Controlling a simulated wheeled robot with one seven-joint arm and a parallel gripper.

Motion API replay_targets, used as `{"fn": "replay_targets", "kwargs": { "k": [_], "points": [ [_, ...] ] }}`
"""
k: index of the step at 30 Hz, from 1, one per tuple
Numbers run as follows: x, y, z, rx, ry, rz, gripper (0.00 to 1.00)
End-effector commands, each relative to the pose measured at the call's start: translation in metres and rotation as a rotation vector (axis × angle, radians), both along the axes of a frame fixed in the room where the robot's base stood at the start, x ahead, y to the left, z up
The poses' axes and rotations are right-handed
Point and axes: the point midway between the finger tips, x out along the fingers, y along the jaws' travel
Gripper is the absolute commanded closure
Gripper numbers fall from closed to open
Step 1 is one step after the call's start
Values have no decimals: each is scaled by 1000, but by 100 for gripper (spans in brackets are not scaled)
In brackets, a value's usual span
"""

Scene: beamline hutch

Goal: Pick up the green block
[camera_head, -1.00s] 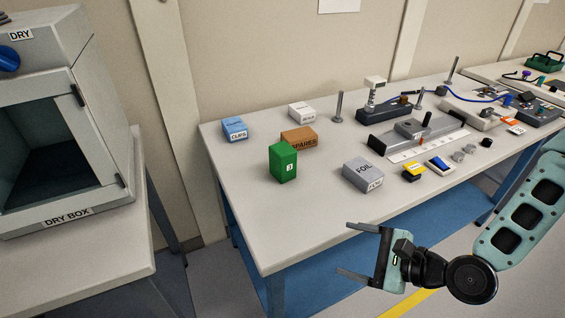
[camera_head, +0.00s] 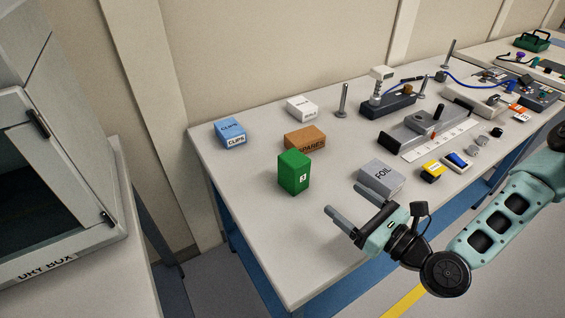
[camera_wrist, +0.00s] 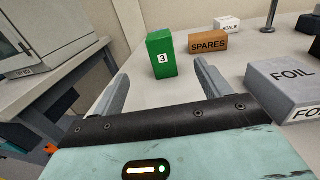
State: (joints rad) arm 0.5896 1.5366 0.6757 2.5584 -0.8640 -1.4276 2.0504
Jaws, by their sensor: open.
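The green block (camera_head: 294,173) stands upright on the grey-white table (camera_head: 262,243), with a white label marked 3 on one face. It also shows in the wrist view (camera_wrist: 160,54), beyond and roughly between my two fingers. My gripper (camera_head: 340,217) is open and empty, to the right of and nearer than the block, over the table's front part. In the wrist view my fingers (camera_wrist: 162,85) point toward the block, with a gap between them and it.
A brown SPARES box (camera_head: 305,140) stands just behind the block. A grey FOIL box (camera_head: 381,176) is close beside my gripper. A blue CLIPS box (camera_head: 229,133) and white box (camera_head: 302,107) lie farther back. The table left of the block is clear. A dry box (camera_head: 50,190) stands far left.

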Motion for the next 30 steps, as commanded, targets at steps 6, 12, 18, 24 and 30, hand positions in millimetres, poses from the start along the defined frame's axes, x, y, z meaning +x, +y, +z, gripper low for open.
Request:
{"fn": "replay_targets", "kwargs": {
  "k": [6,12,18,24,30],
  "points": [
    [13,10,-6,2,-5,-1,24],
    [33,30,-7,0,-6,1,24],
    [45,38,-7,1,-5,-3,24],
    [52,45,-6,1,-4,-3,24],
    [60,54,-7,0,-7,-1,24]
  ]
}}
